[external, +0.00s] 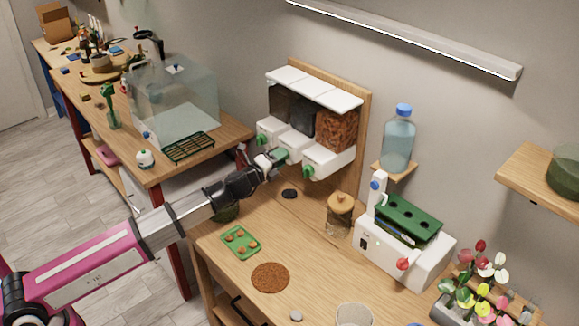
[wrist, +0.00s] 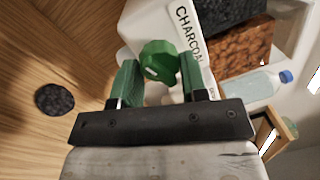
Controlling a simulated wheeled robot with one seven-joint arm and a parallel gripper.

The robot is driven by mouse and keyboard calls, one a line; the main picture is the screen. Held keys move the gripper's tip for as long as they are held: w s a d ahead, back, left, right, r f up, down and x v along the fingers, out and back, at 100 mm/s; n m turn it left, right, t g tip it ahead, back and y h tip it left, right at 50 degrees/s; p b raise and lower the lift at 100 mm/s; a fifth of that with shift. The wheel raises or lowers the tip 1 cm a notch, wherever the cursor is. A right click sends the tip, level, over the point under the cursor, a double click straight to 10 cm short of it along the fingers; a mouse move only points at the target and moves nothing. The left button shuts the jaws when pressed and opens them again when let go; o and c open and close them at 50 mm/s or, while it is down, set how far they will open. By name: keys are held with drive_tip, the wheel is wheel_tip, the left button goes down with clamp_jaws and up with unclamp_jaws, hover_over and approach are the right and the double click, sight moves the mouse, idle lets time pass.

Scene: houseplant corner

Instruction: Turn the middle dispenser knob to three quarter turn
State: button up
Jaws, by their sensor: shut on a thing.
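The wall dispenser (external: 330,159) has three white bins in a row, with dark fill at left and middle and brown bark at right. The middle knob (wrist: 158,58) is green, on a white front lettered CHARCOAL, with a small pale mark on its face. My gripper (external: 274,158) is at the middle bin in the external view and mostly hides that knob. In the wrist view my gripper (wrist: 159,68) has its green fingers on either side of the knob, shut on it. The left knob (external: 261,139) and right knob (external: 308,171) are green and free.
Below are a black disc (external: 289,194), a corked jar (external: 340,214), a green tray (external: 240,242) and a brown round mat (external: 270,277) on the wooden bench. A water bottle (external: 398,140) stands on a small shelf at right. A glass tank (external: 178,100) is at left.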

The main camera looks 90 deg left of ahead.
drive_tip(key=shift+m, duration=1.6)
drive_tip(key=shift+f, duration=0.1)
drive_tip(key=o, duration=0.9)
drive_tip(key=shift+s, duration=0.1)
drive_tip(key=v, duration=1)
drive_tip(key=shift+s+d, duration=0.2)
drive_tip(key=shift+s, duration=0.1)
drive_tip(key=shift+w, duration=0.1)
